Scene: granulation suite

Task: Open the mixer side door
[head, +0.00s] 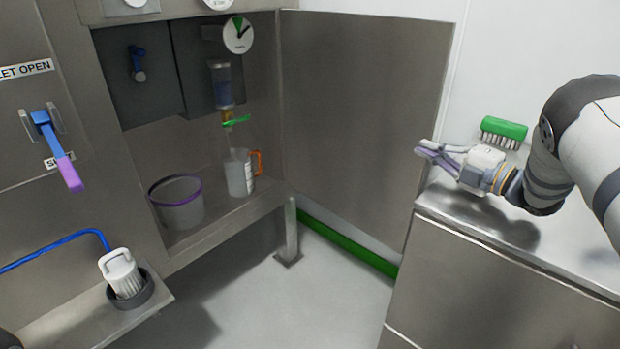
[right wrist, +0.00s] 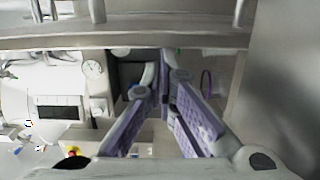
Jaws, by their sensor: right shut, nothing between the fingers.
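A large flat grey steel panel (head: 360,125), which looks like the mixer side door, stands at an angle to the cabinet. Its left edge meets the right side of the open bay (head: 160,150), whose inside is exposed. My right gripper (head: 421,147) is shut and empty, with its purple-grey fingers together by the panel's right edge. I cannot tell whether they touch it. The closed fingers also show in the right wrist view (right wrist: 167,85). My left gripper is not in view.
The bay holds a clear bucket (head: 177,203) and a jug with an orange handle (head: 239,175). A blue-purple lever (head: 55,150) is at left. A steel counter (head: 470,213) with a green brush (head: 503,130) lies below my right arm. Floor between is clear.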

